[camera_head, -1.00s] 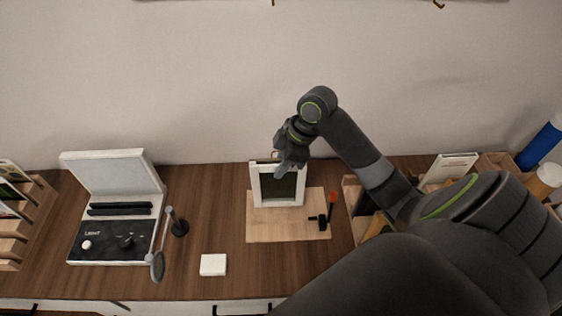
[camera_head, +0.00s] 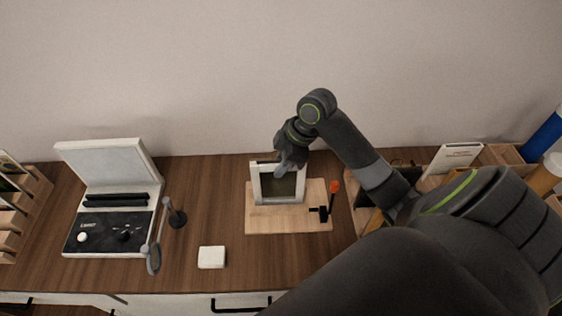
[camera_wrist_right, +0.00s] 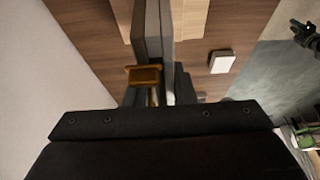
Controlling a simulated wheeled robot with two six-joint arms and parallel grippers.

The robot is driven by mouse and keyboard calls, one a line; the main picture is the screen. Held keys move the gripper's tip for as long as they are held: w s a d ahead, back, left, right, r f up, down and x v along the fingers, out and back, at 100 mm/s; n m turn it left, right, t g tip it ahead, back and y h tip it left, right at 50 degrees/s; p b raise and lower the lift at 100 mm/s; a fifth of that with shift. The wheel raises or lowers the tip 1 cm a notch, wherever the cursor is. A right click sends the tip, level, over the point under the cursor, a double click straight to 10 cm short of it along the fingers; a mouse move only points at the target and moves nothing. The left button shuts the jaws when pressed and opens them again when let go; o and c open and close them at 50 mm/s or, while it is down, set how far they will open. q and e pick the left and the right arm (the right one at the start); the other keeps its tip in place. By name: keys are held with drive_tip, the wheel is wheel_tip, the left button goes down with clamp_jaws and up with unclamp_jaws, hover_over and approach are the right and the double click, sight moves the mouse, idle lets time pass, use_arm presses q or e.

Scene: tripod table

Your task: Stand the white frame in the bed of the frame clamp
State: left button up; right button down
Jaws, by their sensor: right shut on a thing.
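The white frame (camera_head: 257,187) stands nearly upright at the back of a light wooden board, with a dark panel inside it. The frame clamp (camera_head: 288,220) is this board, with a black clamp and an orange-red-tipped lever (camera_head: 335,187) at its right front. My right gripper (camera_head: 287,168) is shut on the white frame at its top edge, coming from above. Whether the frame's lower edge rests in the bed I cannot tell.
Wooden racks stand at both sides. A wall is close behind.

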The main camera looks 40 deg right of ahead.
drive_tip(key=c, duration=1.1)
unclamp_jaws()
drive_tip(key=shift+r, duration=0.15)
wheel_tip(320, 180, up, 9)
drive_tip(key=p, duration=0.9)
